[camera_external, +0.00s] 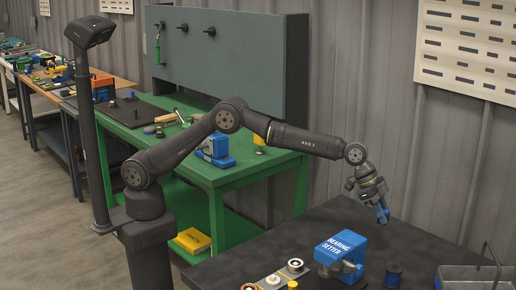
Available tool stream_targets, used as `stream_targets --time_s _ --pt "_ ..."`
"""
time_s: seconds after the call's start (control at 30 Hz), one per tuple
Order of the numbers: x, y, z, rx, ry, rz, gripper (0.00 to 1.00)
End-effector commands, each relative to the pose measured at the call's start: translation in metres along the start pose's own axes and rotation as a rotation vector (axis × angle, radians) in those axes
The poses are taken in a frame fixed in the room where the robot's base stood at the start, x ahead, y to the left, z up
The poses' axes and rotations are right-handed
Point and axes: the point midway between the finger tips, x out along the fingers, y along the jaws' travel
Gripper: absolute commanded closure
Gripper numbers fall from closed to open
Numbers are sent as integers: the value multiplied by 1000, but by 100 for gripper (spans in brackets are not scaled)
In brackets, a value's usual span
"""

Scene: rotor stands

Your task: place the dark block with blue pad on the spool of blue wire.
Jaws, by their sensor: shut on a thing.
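My gripper (377,203) is at the end of the arm, pointing down above the dark table. It is shut on the dark block with blue pad (383,214), of which a small blue part shows below the fingers. The rest of the block is hidden or too small to make out. The spool of blue wire (393,274) stands upright on the dark table, below the gripper in the picture and slightly to its right. The held block is well above the table and apart from the spool.
A blue box lettered "BEARING SETTER" (340,246) stands left of the spool. A tray with round parts (276,278) lies at the front left. A grey metal tote with a handle (478,278) is at the right. The dark table's back part (310,232) is clear.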

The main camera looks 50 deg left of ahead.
Motion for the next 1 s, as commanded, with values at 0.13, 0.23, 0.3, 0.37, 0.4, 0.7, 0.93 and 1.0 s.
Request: stream_targets --time_s 0.13,0.23,0.3,0.37,0.4,0.7,0.93,1.0 --pt "6 21 -9 21 -1 11 100" --pt "7 24 -10 24 -2 13 100" --pt "7 25 -10 24 -2 13 100" --pt "6 24 -10 24 -2 13 100" --pt "6 24 -10 24 -2 13 100" --pt "18 5 -6 22 -2 12 100" --pt "47 -43 4 21 -2 12 100" --pt "55 -56 6 21 -2 12 100"
